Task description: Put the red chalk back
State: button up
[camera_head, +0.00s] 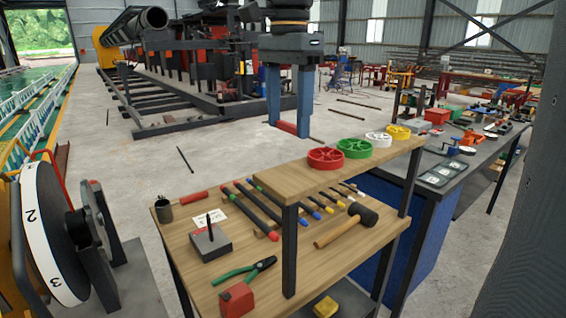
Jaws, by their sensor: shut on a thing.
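My gripper (288,124) hangs at the upper middle, its two blue fingers pointing down. It is shut on a short red stick, the red chalk (286,127), which lies crosswise between the fingertips. The gripper and chalk appear against the grey floor, beyond the wooden bench in the picture. On the bench (190,270), a small dark cup (163,211) stands at the back left corner, beside a red-handled tool (190,198). I cannot tell from this view which spot is the chalk's place.
A raised wooden shelf (300,180) carries red, green, white and yellow wheels. A numbered dial (45,230) stands left.

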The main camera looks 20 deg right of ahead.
aim_at(288, 176)
notch_tip(288, 176, down, 9)
jog(key=shift+f+p, duration=0.1)
jog(key=shift+p, duration=0.75)
jog(key=shift+f, duration=0.1)
jog(key=o, duration=1)
notch_tip(288, 176, up, 12)
jog(key=b, duration=0.2)
jog(key=shift+s, duration=0.1)
